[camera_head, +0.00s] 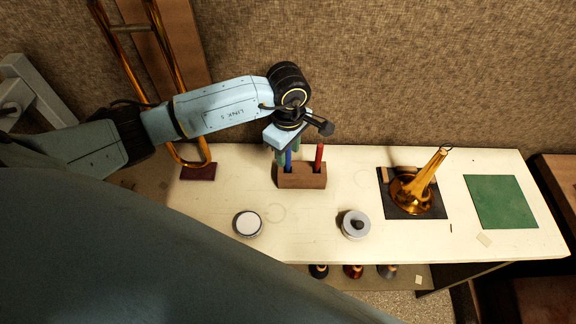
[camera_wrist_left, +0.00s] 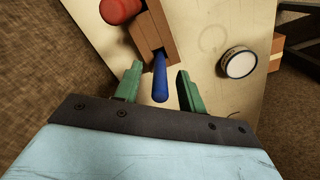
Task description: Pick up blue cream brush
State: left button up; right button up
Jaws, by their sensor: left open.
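The blue cream brush (camera_head: 288,160) stands upright in a wooden holder (camera_head: 302,181) on the white table. In the left wrist view the brush's blue handle (camera_wrist_left: 160,78) lies between the two green fingers of my left gripper (camera_wrist_left: 158,88), with a gap on each side. My left gripper (camera_head: 287,155) is open, above and around the brush at the holder. The brush's lower end is hidden in the holder. My right gripper is not in view.
A red-handled brush (camera_head: 319,156) stands in the same holder, just right of the blue one. A white-topped tin (camera_head: 248,223), a grey lidded jar (camera_head: 354,224), a brass horn (camera_head: 418,185) and a green mat (camera_head: 501,202) are on the table. The wall is close behind.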

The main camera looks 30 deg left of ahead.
pick_arm(q)
jog(key=shift+f, duration=0.1)
jog(key=shift+c, duration=0.4)
grip_shut()
